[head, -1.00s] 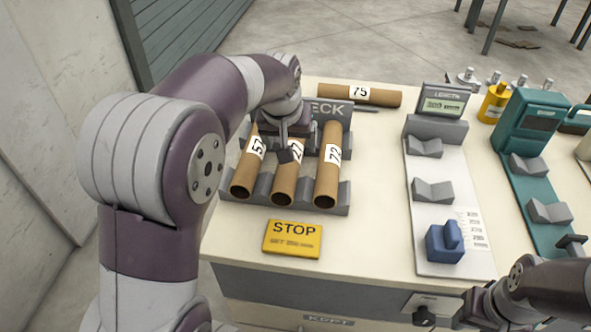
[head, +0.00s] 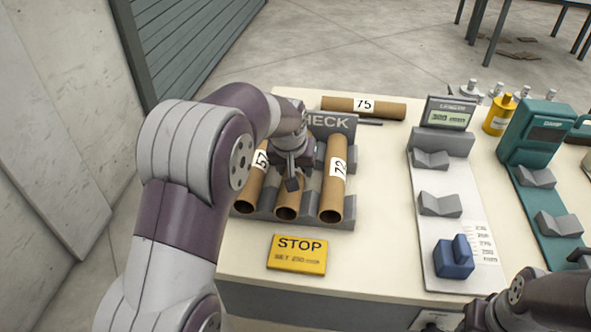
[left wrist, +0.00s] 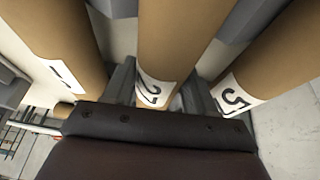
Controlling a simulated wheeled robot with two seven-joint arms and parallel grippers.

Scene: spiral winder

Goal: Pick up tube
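Three brown cardboard tubes lie side by side in a grey rack (head: 345,222): a left tube (head: 247,196), a middle tube (head: 287,211) and a right tube (head: 331,200) labelled 72. My left gripper (head: 292,178) is down over the middle tube. In the left wrist view its fingers (left wrist: 160,92) stand on either side of the middle tube (left wrist: 172,40), close to its sides, and look open. The middle tube still rests in the rack, its label partly hidden. My right gripper (head: 478,316) is at the bottom right, its fingers unclear.
Another tube (head: 385,108) labelled 75 lies behind the CHECK sign (head: 331,122). A yellow STOP plate (head: 297,254) is in front of the rack. A length gauge (head: 445,205) and a teal device (head: 533,130) stand to the right.

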